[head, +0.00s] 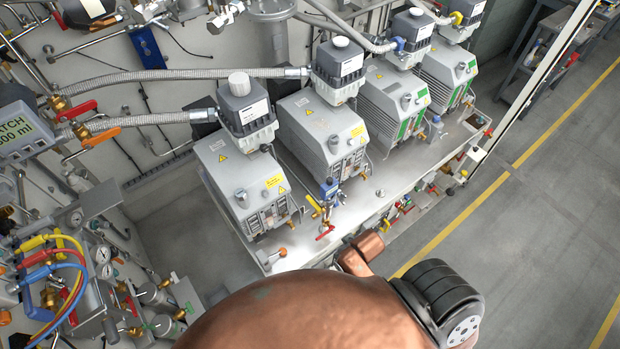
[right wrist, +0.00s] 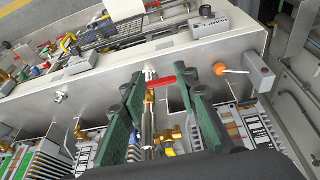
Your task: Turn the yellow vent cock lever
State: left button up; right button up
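In the head view, the yellow lever (head: 314,204) sits on a small brass and blue valve (head: 329,191) at the front of the pumps. A red lever (head: 325,233) is just below it, at the bench edge. In the right wrist view my right gripper (right wrist: 156,84) is open, with its green fingers apart on either side of the red lever and brass fittings (right wrist: 171,133). I cannot tell whether it touches anything. The right gripper's fingers are hidden in the head view. My left gripper is in neither view.
Several grey vacuum pumps (head: 238,180) stand in a row on a metal bench (head: 300,248). An orange knob (right wrist: 219,69) is right of my fingers, beside a grey box (right wrist: 259,73). Gauges and coloured hoses (head: 62,262) crowd the left. Open floor (head: 540,230) is at right.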

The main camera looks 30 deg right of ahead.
jog(key=w+a+r+n+y+p, duration=0.1)
jog(key=w+a+r+p, duration=0.1)
jog(key=w+a+r, duration=0.3)
jog(key=w+a+n+g+y, duration=0.1)
jog(key=w+a+n+y, duration=0.1)
jog(key=w+a, duration=0.5)
notch_tip(320, 180, up, 5)
jog(key=m+g+h, duration=0.3)
send_over(310, 199)
jog(key=shift+w+d+f, duration=0.1)
jog(key=shift+d+f, duration=0.05)
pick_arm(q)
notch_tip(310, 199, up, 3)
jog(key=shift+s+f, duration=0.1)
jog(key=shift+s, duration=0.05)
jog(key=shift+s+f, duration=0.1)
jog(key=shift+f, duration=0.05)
pick_arm(e)
jog(key=shift+f, duration=0.15)
notch_tip(310, 199, down, 9)
jog(key=b, duration=1.2)
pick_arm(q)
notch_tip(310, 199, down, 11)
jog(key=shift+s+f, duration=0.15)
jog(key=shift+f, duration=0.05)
pick_arm(e)
jog(key=shift+c, duration=0.7)
